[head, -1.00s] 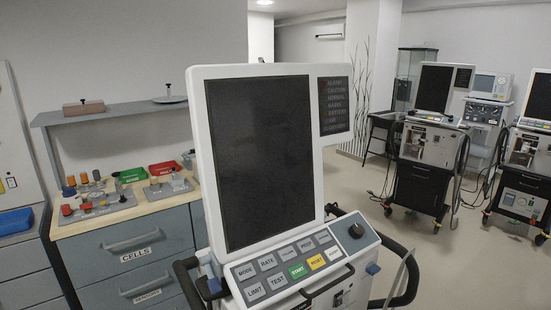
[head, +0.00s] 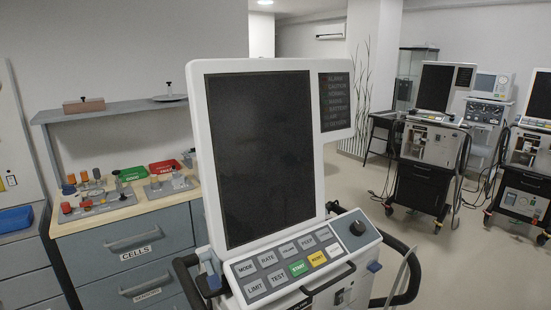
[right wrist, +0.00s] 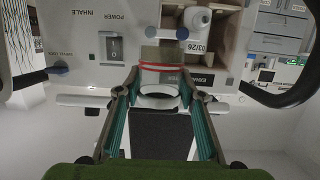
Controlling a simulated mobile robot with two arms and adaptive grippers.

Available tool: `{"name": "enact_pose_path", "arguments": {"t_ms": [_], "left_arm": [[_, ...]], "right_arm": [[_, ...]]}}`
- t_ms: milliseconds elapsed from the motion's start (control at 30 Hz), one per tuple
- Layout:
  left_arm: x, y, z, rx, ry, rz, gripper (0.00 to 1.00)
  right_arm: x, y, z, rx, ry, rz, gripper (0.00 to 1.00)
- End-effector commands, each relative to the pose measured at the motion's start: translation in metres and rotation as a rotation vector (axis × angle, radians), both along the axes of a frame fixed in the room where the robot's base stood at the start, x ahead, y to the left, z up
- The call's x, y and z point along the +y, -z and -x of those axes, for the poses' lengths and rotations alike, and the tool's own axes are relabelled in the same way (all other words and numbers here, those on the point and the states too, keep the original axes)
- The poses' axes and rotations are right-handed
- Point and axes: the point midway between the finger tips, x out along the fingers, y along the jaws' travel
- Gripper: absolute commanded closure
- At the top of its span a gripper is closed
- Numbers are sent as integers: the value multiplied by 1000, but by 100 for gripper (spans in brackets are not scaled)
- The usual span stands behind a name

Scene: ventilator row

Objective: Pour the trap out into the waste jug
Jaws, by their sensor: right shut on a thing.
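In the right wrist view, which shows the ventilator front upside down, my right gripper (right wrist: 160,84) is shut on the trap (right wrist: 161,68). The trap is a small cup with a red band, held between the two fingertips in front of the ventilator panel. A white ring shows at its near side. I cannot tell whether it still touches its mount, or what is in it. I cannot make out the waste jug in either view. Neither gripper shows in the head view.
The ventilator (head: 265,160) with its dark screen stands close in front and blocks the view behind it. A drawer cabinet (head: 130,262) with coloured parts and trays stands at left. More ventilators (head: 430,150) stand at right on open floor.

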Motion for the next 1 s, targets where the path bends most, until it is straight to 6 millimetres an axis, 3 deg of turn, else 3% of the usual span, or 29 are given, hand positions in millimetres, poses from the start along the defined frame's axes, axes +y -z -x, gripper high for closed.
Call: {"name": "enact_pose_path", "arguments": {"t_ms": [400,600,1000], "left_arm": [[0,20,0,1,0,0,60],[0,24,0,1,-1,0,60],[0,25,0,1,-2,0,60]], "right_arm": [[-24,-57,68,-7,-254,1,86],[-27,-74,97,-3,-346,2,86],[-27,-78,105,0,-372,1,86]]}}
